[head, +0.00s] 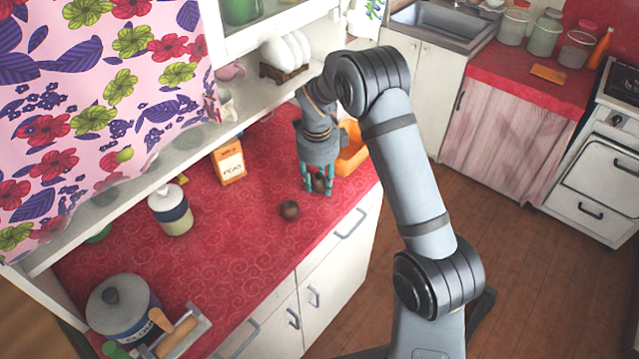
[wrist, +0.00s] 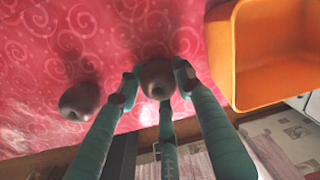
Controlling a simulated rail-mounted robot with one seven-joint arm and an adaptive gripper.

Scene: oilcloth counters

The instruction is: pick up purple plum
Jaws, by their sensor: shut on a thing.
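My gripper (head: 318,188) is shut on a round, dark purplish-brown fruit, which looks like the plum (head: 319,183), at the counter near its front edge. In the wrist view the plum (wrist: 157,79) sits between the teal fingers of my gripper (wrist: 155,82), touching them. A second similar round dark fruit (head: 289,210) lies on the counter to the left of my gripper. It also shows in the wrist view (wrist: 79,101), apart from the fingers. I cannot tell whether the held plum still touches the counter.
An orange bin (head: 352,150) stands close by my gripper, and its open inside shows in the wrist view (wrist: 285,55). A box marked PEAS (head: 229,162) and a lidded jar (head: 171,210) stand to the left. The red counter (head: 235,245) is clear in front of them.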

